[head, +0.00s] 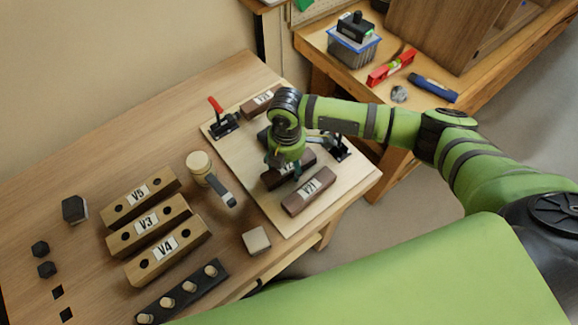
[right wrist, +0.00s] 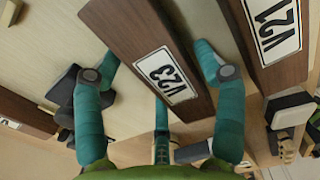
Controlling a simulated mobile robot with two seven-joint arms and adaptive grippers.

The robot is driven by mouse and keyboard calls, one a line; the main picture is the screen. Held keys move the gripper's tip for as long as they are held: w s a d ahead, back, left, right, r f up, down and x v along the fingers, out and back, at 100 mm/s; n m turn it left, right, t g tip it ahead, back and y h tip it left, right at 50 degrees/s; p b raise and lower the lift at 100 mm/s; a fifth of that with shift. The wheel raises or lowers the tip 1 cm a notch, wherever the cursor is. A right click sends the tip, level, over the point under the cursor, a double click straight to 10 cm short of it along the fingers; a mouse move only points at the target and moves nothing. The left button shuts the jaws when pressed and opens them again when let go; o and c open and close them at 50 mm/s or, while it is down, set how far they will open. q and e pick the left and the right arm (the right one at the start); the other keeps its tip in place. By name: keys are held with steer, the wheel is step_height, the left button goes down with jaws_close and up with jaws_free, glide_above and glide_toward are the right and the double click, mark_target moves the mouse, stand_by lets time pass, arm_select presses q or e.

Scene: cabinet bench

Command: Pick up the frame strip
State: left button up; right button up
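Several dark brown labelled strips lie on a pale board (head: 222,150). The strip marked V23 (right wrist: 150,45) lies between the spread teal fingers of my right gripper (right wrist: 155,68) in the right wrist view; whether they touch it I cannot tell. In the head view this strip (head: 277,179) is partly hidden by the right gripper (head: 285,165), which points down over it. Strip V21 (head: 310,191) lies beside it, nearer the board's front corner, and also shows in the wrist view (right wrist: 283,62). Another dark strip (head: 258,103) lies at the board's far end. My left gripper is not in view.
A red-handled clamp (head: 222,120) and a black clamp (head: 338,148) stand on the board. Left of it are light blocks V5 (head: 120,213), V3 (head: 127,240) and V4 (head: 150,268), a mallet (head: 198,163) and a black pegged rack (head: 203,286). A second bench (head: 435,105) stands behind.

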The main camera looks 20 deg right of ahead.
steer(key=c, duration=0.6)
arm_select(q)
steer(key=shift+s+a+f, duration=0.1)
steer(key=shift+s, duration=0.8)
arm_select(e)
steer(key=shift+r, duration=0.1)
